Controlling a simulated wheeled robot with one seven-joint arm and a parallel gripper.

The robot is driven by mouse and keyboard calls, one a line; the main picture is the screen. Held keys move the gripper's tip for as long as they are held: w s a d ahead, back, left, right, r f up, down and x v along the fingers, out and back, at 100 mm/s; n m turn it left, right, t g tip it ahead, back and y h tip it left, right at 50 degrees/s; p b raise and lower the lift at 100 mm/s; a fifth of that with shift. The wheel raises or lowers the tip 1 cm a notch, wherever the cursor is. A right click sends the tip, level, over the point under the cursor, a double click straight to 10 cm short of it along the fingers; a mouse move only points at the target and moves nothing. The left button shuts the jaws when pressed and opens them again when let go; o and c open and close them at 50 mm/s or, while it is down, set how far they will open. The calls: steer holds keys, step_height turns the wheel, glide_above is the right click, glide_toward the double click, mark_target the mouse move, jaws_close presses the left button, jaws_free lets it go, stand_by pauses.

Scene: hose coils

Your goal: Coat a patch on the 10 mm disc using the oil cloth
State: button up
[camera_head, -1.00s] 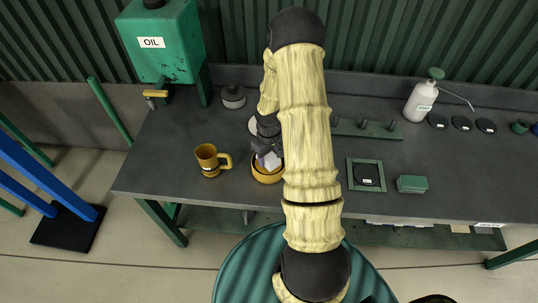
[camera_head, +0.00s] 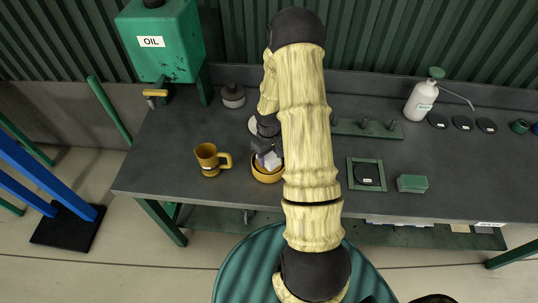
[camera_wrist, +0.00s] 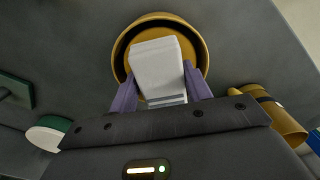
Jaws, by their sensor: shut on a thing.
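My gripper (camera_head: 266,152) is shut on a white folded block, which looks like the oil cloth (camera_wrist: 160,68). In the wrist view, the cloth sits between my purple fingers (camera_wrist: 160,90). It is over or partly inside a round ochre bowl (camera_wrist: 203,52), also in the head view (camera_head: 267,177); contact with the bottom cannot be told. A dark disc (camera_head: 360,171) with a white label lies in a green square frame (camera_head: 382,163). Three more dark discs (camera_head: 438,121) (camera_head: 462,123) (camera_head: 486,126) lie at the right. Their labels are too small to read, so the 10 mm one cannot be told.
An ochre mug (camera_head: 207,160) stands left of the bowl. A green OIL tank (camera_head: 165,55) is at the back left. A green block (camera_head: 412,184), a pegged rack (camera_head: 375,129) and a white pump bottle (camera_head: 420,102) stand to the right. My arm hides the bench's middle.

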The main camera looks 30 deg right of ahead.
mark_target(269, 155)
steer(key=shift+f, duration=0.4)
stand_by(1.4)
steer(key=shift+r+p, duration=2.7)
steer(key=shift+r, duration=0.9)
steer(key=shift+f, duration=0.1)
